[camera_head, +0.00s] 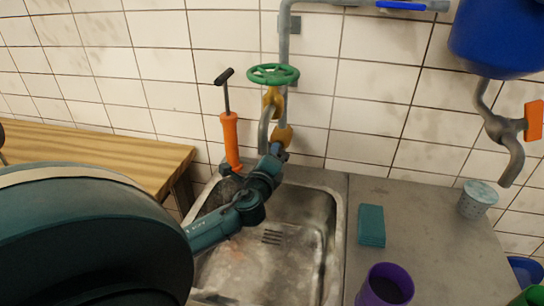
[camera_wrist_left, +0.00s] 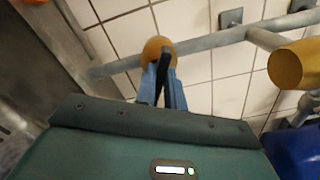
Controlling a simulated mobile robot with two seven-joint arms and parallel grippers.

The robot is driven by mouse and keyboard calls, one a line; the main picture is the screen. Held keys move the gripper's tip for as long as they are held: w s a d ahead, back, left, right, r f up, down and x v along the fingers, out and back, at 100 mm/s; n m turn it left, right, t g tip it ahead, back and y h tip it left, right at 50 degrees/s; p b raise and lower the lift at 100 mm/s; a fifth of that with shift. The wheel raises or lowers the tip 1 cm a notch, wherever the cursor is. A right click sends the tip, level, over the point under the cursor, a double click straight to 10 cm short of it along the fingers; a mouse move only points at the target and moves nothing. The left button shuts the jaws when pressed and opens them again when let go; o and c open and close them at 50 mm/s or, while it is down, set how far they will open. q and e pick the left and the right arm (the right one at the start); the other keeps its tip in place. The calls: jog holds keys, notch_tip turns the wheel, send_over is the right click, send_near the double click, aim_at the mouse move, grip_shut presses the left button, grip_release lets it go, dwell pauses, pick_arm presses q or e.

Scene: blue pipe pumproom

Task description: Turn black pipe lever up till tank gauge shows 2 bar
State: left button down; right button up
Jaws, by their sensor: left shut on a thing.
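In the left wrist view the black pipe lever (camera_wrist_left: 165,66) stands between the blue fingers of my left gripper (camera_wrist_left: 160,85), which are shut on it. The lever sits at a yellow-orange valve body (camera_wrist_left: 157,47) on a grey pipe (camera_wrist_left: 120,66). In the head view my left gripper (camera_head: 277,152) is at the lower yellow valve body (camera_head: 283,136), above the back of the sink; the lever is hidden there. No tank gauge can be made out in either view. My right gripper is not in view.
A green handwheel (camera_head: 273,74) is above the valve. An orange hand pump (camera_head: 230,140) stands close left of my gripper. The sink (camera_head: 338,240) is below. A blue tank (camera_head: 500,38), teal block (camera_head: 371,225), purple cup (camera_head: 385,287) and grey cup (camera_head: 477,199) are to the right.

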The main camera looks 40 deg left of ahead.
pick_arm(q)
jog(key=shift+n, duration=0.6)
jog(key=c, duration=1.5)
grip_release()
jog(key=shift+b+v, duration=1.1)
jog(key=shift+v, duration=5.5)
